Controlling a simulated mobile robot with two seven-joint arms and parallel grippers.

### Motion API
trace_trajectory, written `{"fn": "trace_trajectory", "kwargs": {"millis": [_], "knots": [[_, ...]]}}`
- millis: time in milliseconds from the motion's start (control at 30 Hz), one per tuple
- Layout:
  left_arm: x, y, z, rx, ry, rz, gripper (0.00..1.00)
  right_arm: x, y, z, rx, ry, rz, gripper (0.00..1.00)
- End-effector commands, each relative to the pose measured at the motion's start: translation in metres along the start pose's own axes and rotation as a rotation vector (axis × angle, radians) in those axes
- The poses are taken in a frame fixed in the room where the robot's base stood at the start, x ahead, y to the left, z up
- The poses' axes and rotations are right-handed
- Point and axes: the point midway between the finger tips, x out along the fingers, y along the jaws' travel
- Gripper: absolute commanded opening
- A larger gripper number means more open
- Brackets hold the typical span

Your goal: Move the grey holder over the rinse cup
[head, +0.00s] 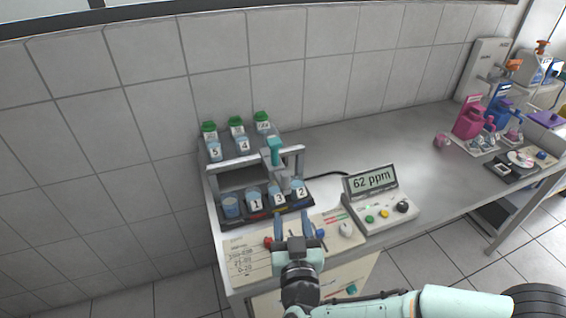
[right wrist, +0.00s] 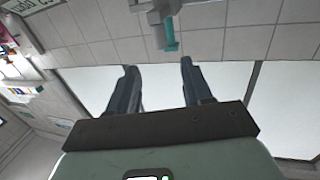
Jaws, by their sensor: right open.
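The grey holder (head: 285,184) hangs from the crossbar of the rack, over the right part of the front row of cups. A teal handle (head: 274,152) stands up at the bar beside it; a teal piece on a grey part also shows in the right wrist view (right wrist: 171,36). An unlabelled cup (head: 231,207), possibly the rinse cup, stands at the left end of the front row, left of the cups labelled 1, 3 and 2. My right gripper (head: 292,222) is open and empty, in front of the rack and apart from the holder. My left gripper is out of view.
Green-capped jars (head: 237,124) stand on the rack's back shelf. A meter reading 62 ppm (head: 372,181) sits right of the rack. A note card (head: 250,260) lies at the front edge. Pink and blue bottles stand far right; the middle counter is clear.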

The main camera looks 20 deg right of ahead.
Motion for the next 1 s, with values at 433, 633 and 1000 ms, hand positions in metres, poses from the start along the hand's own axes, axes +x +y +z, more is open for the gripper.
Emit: {"fn": "trace_trajectory", "kwargs": {"millis": [433,633,1000], "knots": [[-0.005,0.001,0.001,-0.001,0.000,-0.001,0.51,0.049,0.001,-0.001,0.000,0.002,0.005,0.50],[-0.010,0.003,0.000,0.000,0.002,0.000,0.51,0.092,0.001,-0.002,-0.001,0.002,0.003,0.50],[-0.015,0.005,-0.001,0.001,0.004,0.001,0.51,0.133,0.001,-0.001,0.000,0.002,0.001,0.50]]}}
